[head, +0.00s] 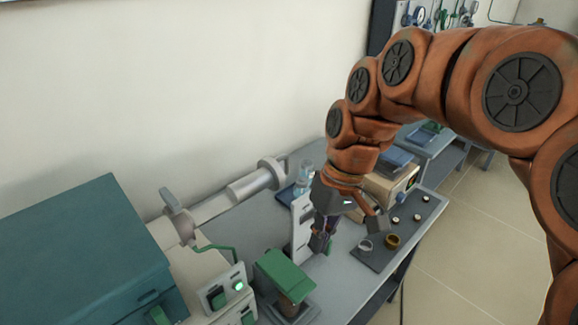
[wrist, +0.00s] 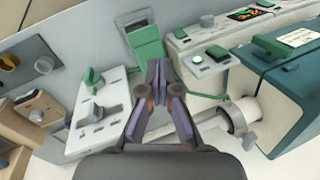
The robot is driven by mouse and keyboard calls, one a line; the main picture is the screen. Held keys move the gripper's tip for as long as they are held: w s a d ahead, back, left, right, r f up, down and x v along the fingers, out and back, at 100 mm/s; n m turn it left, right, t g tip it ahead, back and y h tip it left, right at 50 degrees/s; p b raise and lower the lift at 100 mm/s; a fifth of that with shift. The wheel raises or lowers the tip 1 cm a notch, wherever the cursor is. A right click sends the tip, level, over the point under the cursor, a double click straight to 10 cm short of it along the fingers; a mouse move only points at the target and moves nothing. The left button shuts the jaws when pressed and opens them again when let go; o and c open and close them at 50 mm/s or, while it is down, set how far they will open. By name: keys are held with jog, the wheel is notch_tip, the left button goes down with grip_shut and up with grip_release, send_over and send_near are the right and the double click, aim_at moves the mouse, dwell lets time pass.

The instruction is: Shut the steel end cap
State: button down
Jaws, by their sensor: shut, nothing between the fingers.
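A steel tube (head: 215,205) runs from the teal furnace (head: 80,250) toward the back of the bench. The round steel end cap (head: 271,171) is at its far end, with a small piece sticking out beside it; I cannot tell how far open it stands. In the wrist view the tube (wrist: 208,124) runs below and right of the fingers, and its far end is hidden behind my gripper. My gripper (head: 320,243) is shut and empty, pointing down right of the tube and apart from the cap. Its fingertips meet in the wrist view (wrist: 157,68).
A white upright panel (head: 301,228) stands close beside my gripper. A green-topped device (head: 284,275) is in front of it. A dark tray (head: 400,232) with small rings lies to the right, and a beige instrument (head: 390,188) stands behind. The wall is close behind the tube.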

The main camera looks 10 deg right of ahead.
jog(key=w+a+r+n+y, duration=0.15)
jog(key=w+r, duration=0.25)
jog(key=w, duration=0.6)
jog(key=w+d+n+t+y+p, duration=0.15)
jog(key=w+d, duration=0.35)
jog(key=w, duration=0.5)
jog(key=w+d+n+t+y+p, duration=0.1)
jog(key=w+d+y, duration=0.1)
jog(key=w+d, duration=0.5)
jog(key=a+f+p, duration=0.6)
jog(key=a+f, duration=0.2)
jog(key=a, duration=0.3)
jog(key=shift+w+a+f, duration=0.25)
jog(key=shift+f, duration=0.15)
jog(key=shift+a+g, duration=0.1)
jog(key=shift+g, duration=0.15)
